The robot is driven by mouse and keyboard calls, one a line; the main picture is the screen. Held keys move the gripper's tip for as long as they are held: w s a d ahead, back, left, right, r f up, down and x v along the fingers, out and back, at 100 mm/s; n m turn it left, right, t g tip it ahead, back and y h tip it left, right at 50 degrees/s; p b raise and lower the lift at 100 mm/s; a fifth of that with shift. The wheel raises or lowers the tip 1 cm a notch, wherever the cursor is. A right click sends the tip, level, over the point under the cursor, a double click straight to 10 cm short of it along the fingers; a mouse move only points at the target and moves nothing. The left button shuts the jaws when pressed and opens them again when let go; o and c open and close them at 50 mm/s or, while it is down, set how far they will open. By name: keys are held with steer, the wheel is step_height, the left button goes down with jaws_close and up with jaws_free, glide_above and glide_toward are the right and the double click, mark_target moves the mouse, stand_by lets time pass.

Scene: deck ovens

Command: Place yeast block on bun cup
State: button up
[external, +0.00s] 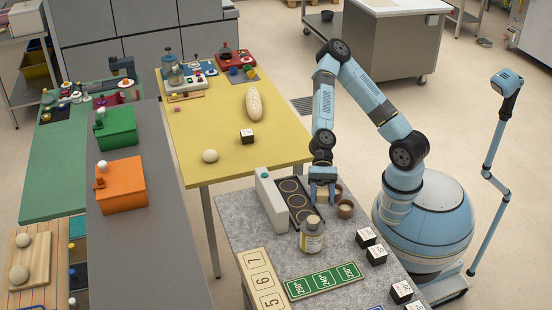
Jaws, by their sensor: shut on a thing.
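My gripper (322,197) points down over the grey speckled table, beside a dark tray with round rings. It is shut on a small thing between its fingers. The fingers mostly hide that thing, so I cannot tell from its look whether it is the yeast block. Two small brown cups, likely bun cups, stand just right of the gripper: the nearer one (345,210) shows clearly, and the farther one (338,190) is partly hidden. I cannot tell whether the gripper or its load touches a cup.
A white upright container (271,200) and a labelled jar (311,238) stand close to the dark tray (296,206). Several black-and-white cubes (376,255) line the grey table's right side. Number cards (262,280) and a green panel (324,281) lie in front. The yellow table (220,120) is behind.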

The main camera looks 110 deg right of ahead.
glide_above(313, 223)
step_height(313, 223, down, 4)
steer(key=shift+f, duration=1.45)
steer(key=shift+f, duration=0.15)
steer(key=o, duration=1.1)
steer(key=shift+v, duration=6.1)
